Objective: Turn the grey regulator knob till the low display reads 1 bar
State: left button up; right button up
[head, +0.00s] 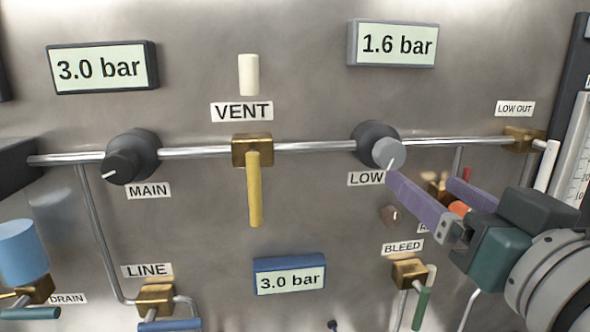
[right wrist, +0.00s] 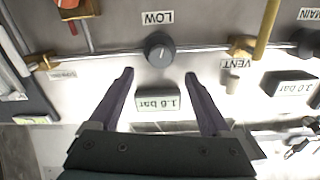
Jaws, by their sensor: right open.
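The grey regulator knob (head: 388,153) sits on a dark round body on the steel pipe, above the LOW label. My right gripper (head: 424,180) is open and empty, with purple fingers, just below and right of the knob in the head view. In the right wrist view, turned upside down, the knob (right wrist: 160,50) lies beyond and between the two fingertips (right wrist: 159,76), apart from them. My left gripper is out of view.
A black MAIN knob (head: 122,166) and a yellow VENT lever (head: 254,188) are to the left. The BLEED valve (head: 408,272) with its green handle is below, and the LOW OUT valve (head: 523,138) is at right. Other displays (head: 102,68) (head: 289,279) read 3.0 bar.

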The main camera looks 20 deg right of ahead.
aim_at(393, 158)
jog(key=p+x, duration=0.2)
jog(key=x, duration=0.6)
jog(key=shift+r, duration=0.15)
jog(key=shift+w+d, duration=0.15)
jog(key=shift+w, duration=0.35)
jog(key=c, duration=0.6)
grip_shut()
